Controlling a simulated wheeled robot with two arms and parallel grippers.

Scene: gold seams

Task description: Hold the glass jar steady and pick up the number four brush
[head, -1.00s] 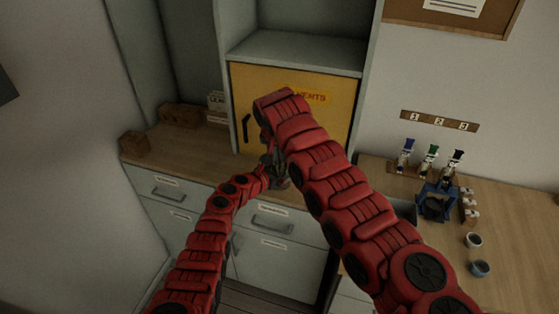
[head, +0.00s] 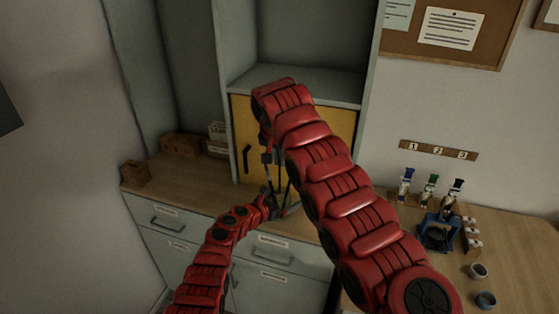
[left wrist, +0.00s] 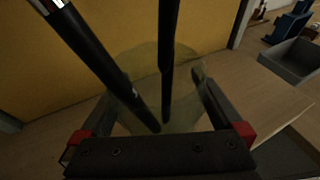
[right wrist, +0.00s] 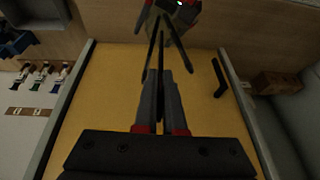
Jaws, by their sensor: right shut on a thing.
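The glass jar (left wrist: 150,65) is translucent and greenish, standing on the wooden counter before the yellow cabinet door. My left gripper (head: 277,207) is low at the jar; its fingers lie against both sides in the left wrist view (left wrist: 155,95). Dark thin brushes (left wrist: 167,60) rise from the jar and lean apart. My right gripper (right wrist: 160,78) is above the jar, its fingers nearly together on one dark brush handle (right wrist: 160,50). That brush's lower end is near the jar mouth; I cannot tell if it is clear. No brush number is legible.
The yellow door (head: 340,132) is close behind both grippers. A grey bin (left wrist: 292,65) is at the right. Small figures (head: 430,190), a blue stand (head: 437,232) and small cups (head: 485,299) occupy the right table. Brown boxes (head: 181,145) are at the back left.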

